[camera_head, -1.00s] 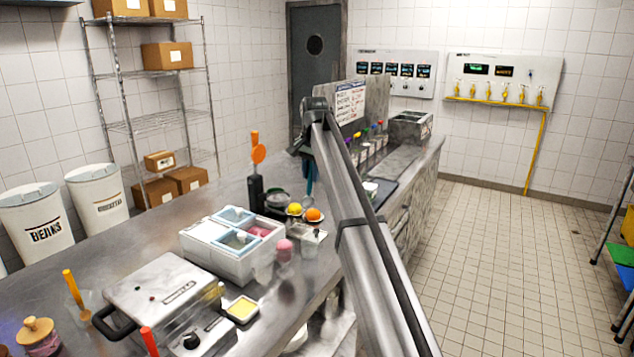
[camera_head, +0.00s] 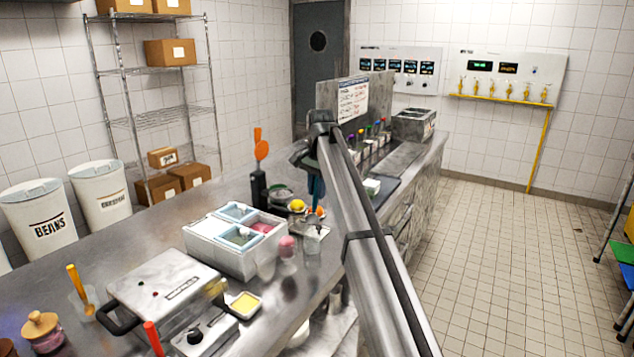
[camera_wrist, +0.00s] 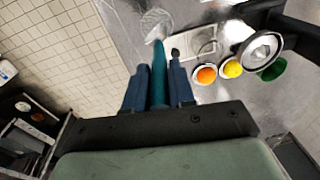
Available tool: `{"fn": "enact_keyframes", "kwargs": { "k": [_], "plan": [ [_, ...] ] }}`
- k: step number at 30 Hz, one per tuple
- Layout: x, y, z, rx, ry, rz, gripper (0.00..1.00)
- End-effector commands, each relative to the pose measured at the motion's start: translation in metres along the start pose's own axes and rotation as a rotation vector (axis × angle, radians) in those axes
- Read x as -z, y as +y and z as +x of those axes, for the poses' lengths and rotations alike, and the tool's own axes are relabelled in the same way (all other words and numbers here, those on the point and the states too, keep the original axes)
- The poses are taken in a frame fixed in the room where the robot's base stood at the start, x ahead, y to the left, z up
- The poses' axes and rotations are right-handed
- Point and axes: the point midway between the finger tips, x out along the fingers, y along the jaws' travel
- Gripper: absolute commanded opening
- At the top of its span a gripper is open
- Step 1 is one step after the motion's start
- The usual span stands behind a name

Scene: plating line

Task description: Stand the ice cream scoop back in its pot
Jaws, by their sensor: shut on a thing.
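My gripper (camera_wrist: 158,88) is shut on the teal handle of the scoop (camera_wrist: 159,70), which sits between its two blue fingers in the wrist view. The scoop points away from the wrist; its far end overlaps or lies close to a clear, cup-like vessel (camera_wrist: 155,20), probably the pot. I cannot tell whether the scoop is inside it. In the head view my gripper (camera_head: 316,187) is above the counter, in front of the orange, and the clear vessel (camera_head: 312,245) stands below it, near the counter's front edge.
A white tub (camera_head: 215,257) with blue-rimmed compartments and a pink item (camera_head: 287,246) are to the left. The waffle iron (camera_head: 165,285) is nearer. Open floor lies right.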

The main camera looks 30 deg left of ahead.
Motion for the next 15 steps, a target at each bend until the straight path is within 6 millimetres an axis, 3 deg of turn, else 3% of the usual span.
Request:
{"fn": "enact_keyframes", "kwargs": {
  "k": [15],
  "plan": [
    [-0.003, 0.004, 0.043, 0.0, 0.0, 0.0, 0.0]
  ]
}}
